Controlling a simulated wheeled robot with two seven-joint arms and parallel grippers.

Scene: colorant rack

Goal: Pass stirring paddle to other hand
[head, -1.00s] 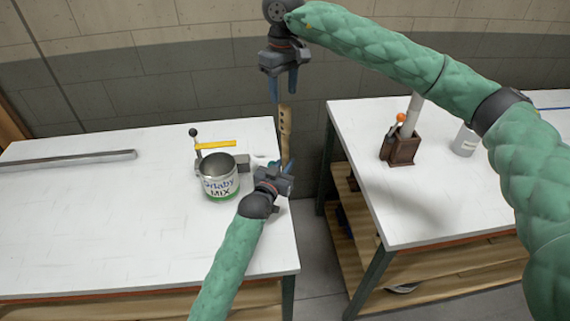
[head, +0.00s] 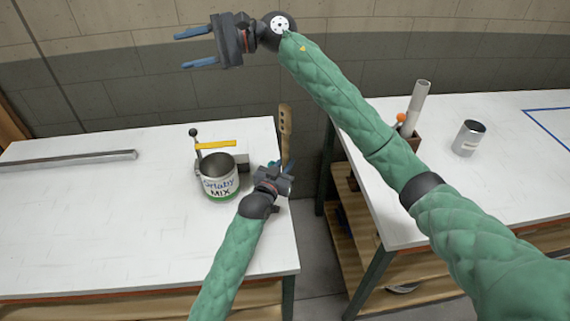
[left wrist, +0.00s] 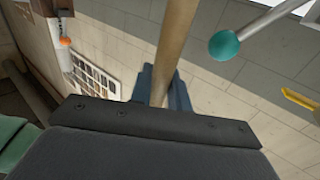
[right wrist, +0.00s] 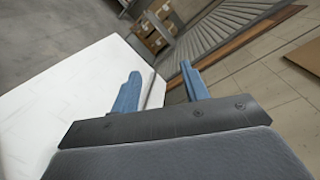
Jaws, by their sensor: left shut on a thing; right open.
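The stirring paddle (head: 286,133) is a wooden piece with holes, standing roughly upright at the right edge of the left table. My left gripper (head: 276,166) is shut on its lower part. In the left wrist view, the paddle's shaft (left wrist: 176,40) runs up between the blue fingers (left wrist: 163,88). My right gripper (head: 190,49) is open and empty, up and to the left of the paddle, well apart from it, with fingers pointing left. In the right wrist view, nothing is between its fingers (right wrist: 162,88).
A "MIX" can (head: 221,190) stands beside my left gripper, with a yellow bar (head: 216,145) behind it. A metal bar (head: 70,160) lies at the far left. The right table holds a brown holder (head: 414,139) and a grey cup (head: 468,138). A gap separates the tables.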

